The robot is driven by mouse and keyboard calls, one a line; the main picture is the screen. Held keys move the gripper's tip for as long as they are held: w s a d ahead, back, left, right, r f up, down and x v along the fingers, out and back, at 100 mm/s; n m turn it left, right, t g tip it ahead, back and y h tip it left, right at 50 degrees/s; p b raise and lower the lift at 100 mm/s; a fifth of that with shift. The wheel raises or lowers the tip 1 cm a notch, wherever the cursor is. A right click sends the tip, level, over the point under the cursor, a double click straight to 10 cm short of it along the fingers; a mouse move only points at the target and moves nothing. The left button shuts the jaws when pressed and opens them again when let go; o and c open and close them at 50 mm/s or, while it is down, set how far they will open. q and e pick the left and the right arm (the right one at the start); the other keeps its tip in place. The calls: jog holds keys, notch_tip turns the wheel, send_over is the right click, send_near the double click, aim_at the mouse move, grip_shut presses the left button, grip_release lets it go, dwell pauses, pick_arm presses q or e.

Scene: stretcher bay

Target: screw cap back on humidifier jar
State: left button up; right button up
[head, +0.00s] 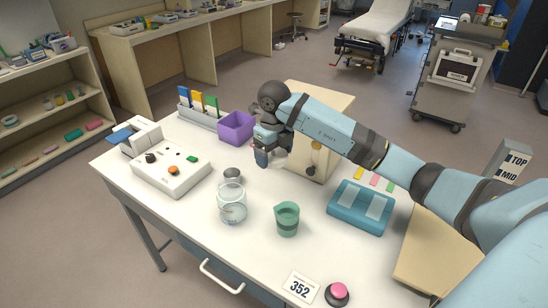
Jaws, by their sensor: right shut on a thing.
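A clear, see-through jar (231,205) stands upright on the white table, left of a green beaker. I see no cap clearly seated on its rim. A small grey round piece (232,173) shows just behind the jar; I cannot tell if it is the cap. My right gripper (268,158) is above the table, behind and to the right of the jar. It is shut on a small pale thing, mostly hidden by the fingers; I cannot tell what it is. My left gripper is not in view.
The green beaker (287,219), a blue tray (360,208), a control box (171,173), a purple bin (236,128) and a wooden box (322,165) stand on the table. The table's left front is clear.

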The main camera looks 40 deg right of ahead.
jog(key=shift+s+a+f+n, duration=0.15)
jog(key=shift+a+n, duration=0.35)
jog(key=shift+n, duration=0.6)
jog(key=s+a+f+n, duration=0.1)
jog(key=s+a+n, duration=0.4)
jog(key=n, duration=1.1)
jog(key=s+a+f+n, duration=0.2)
jog(key=s+a+n, duration=0.3)
jog(key=n, duration=1.1)
jog(key=shift+s+a+f, duration=0.2)
jog(key=shift+s+a, duration=0.1)
jog(key=shift+a, duration=0.45)
